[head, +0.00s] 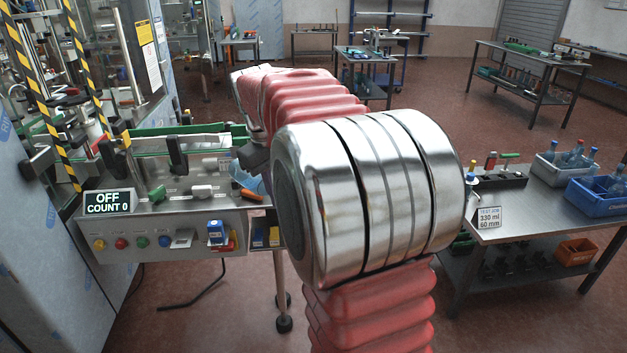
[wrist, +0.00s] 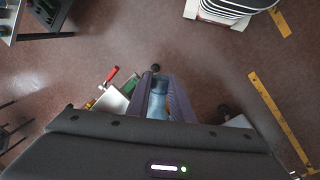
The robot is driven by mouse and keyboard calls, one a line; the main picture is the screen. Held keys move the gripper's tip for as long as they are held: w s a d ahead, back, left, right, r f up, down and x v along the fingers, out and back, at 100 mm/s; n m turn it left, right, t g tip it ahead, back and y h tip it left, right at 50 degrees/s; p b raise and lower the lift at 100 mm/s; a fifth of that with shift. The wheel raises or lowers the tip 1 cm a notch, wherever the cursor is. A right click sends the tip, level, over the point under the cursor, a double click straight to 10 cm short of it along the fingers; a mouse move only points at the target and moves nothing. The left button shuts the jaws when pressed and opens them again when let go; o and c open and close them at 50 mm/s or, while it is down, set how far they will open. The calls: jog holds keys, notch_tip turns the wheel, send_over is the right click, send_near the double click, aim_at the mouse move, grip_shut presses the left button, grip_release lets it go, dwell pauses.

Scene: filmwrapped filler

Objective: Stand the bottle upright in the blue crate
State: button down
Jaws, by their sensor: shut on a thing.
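My gripper (wrist: 157,84) is shut on a clear bluish bottle (wrist: 157,102), which shows between the jaws in the wrist view. In the head view the pale blue bottle (head: 246,182) shows partly beside the machine's front bench; my arm hides much of the gripper, and the bottle's tilt is hard to tell. The blue crate (head: 592,204) stands on the right-hand table, far from my gripper. It holds bluish bottles (head: 617,181) at its visible part; the picture edge cuts off its right side.
A grey crate (head: 546,174) with bottles stands beside the blue crate. A sign (head: 489,217) and a dark tool rack (head: 497,180) share that table (head: 535,203). At left, the machine bench (head: 165,222) carries buttons and a counter display (head: 108,202). Open floor lies behind.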

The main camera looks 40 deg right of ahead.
jog(key=w+a+f, duration=0.4)
jog(key=a+f, duration=0.3)
jog(key=a, duration=0.4)
jog(key=w+a+f, duration=0.4)
jog(key=a+f, duration=0.3)
jog(key=a, duration=0.4)
jog(key=shift+w+a+f+m, duration=0.25)
jog(key=shift+a+m, duration=0.05)
jog(key=shift+a, duration=0.1)
